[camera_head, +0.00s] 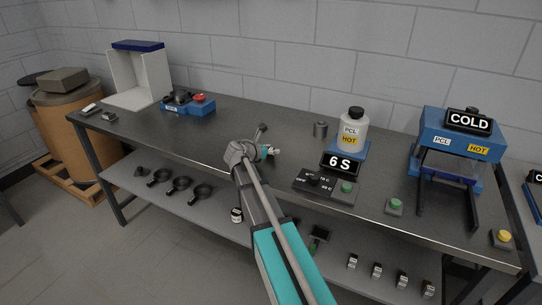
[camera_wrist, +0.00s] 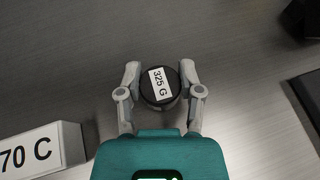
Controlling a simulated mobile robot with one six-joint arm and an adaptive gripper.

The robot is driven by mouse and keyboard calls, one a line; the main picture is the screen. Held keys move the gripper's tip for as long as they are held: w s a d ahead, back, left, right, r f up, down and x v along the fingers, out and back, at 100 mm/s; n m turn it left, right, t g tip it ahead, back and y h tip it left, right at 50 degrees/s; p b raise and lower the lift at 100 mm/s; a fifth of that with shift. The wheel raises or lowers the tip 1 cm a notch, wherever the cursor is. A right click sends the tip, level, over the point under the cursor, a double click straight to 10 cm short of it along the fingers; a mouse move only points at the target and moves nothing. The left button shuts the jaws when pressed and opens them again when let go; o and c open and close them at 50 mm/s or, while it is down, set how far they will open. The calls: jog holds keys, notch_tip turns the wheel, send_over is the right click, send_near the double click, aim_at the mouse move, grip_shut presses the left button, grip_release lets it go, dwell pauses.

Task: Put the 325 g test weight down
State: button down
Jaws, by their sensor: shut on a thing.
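The 325 g test weight (camera_wrist: 147,96) is a dark round cylinder with a white "325 G" label on top. In the wrist view it sits between the two grey fingers of my gripper (camera_wrist: 160,72), which is shut on it. The grey worktop (camera_wrist: 235,45) lies below; I cannot tell whether the weight touches it. In the head view my gripper (camera_head: 275,150) is over the middle of the bench (camera_head: 225,127), and I cannot make out the weight there.
A "70 C" block (camera_wrist: 42,150) lies left in the wrist view. The bench's left-middle is clear.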

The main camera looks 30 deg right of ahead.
jog(key=shift+f, duration=0.4)
jog(key=shift+c, duration=1.3)
grip_release()
jog(key=shift+r, duration=0.2)
jog(key=shift+s+a+r, duration=0.1)
jog(key=shift+a+r, duration=0.05)
jog(key=shift+a, duration=0.05)
jog(key=p+v, duration=0.4)
jog(key=v, duration=0.5)
jog(key=shift+s+a+r, duration=0.15)
jog(key=shift+a+r, duration=0.1)
jog(key=shift+a, duration=0.05)
jog(key=shift+v, duration=0.85)
jog(key=shift+f, duration=0.1)
